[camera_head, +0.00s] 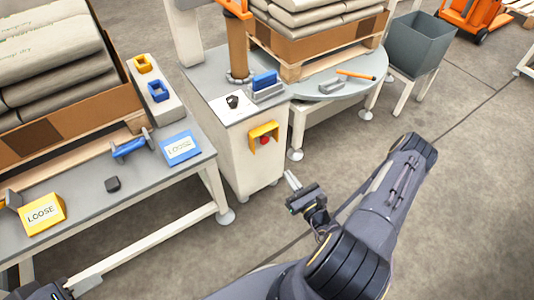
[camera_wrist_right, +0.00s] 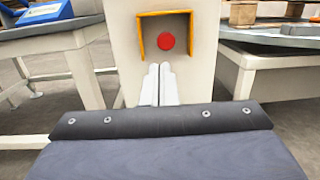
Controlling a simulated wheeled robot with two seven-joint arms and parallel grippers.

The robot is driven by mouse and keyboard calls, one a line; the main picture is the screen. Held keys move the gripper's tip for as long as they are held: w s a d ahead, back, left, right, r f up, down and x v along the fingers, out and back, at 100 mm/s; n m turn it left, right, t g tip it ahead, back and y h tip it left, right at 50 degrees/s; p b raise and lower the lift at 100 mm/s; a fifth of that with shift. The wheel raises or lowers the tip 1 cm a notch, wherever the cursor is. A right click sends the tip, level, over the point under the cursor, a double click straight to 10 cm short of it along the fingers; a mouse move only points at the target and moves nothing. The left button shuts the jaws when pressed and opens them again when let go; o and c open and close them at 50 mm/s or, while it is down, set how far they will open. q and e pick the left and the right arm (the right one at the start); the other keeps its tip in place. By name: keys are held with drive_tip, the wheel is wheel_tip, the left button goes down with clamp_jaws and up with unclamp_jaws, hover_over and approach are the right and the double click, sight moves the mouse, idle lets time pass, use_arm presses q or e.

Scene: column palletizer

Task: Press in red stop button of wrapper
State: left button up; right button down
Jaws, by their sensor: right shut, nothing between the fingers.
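The red stop button (camera_head: 265,141) sits inside a yellow guard (camera_head: 263,130) on the front of the light wrapper cabinet (camera_head: 243,160). In the right wrist view the round red button (camera_wrist_right: 166,43) is fully visible within its yellow frame (camera_wrist_right: 141,36). My right gripper (camera_head: 289,175) is shut and empty, in front of the cabinet and below and right of the button. Its closed fingers (camera_wrist_right: 160,68) point at the cabinet, with the tips appearing just below the button. I cannot tell if they touch anything. My left gripper (camera_head: 84,284) is partly visible at the bottom left edge; its finger state is unclear.
A grey bench (camera_head: 95,195) at left carries a yellow LOOSE sign (camera_head: 43,213), a blue LOOSE sign (camera_head: 180,148) and a box of sacks. A round turntable (camera_head: 330,88) with boxed sacks stands right of the cabinet. A grey bin (camera_head: 419,44) is behind.

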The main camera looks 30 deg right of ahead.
sight(266, 142)
drive_tip(key=shift+s+d+f+m+h, duration=0.15)
drive_tip(key=shift+f+m+h, duration=0.3)
drive_tip(key=shift+f, duration=0.2)
drive_tip(key=w+b, duration=0.1)
drive_tip(key=w, duration=0.3)
drive_tip(key=w+b, duration=0.1)
drive_tip(key=w, duration=0.4)
drive_tip(key=w+r+b, duration=0.1)
drive_tip(key=w+b, duration=0.1)
drive_tip(key=w, duration=0.2)
drive_tip(key=shift+w, duration=0.3)
drive_tip(key=shift+w+r, duration=0.1)
drive_tip(key=shift+w, duration=0.15)
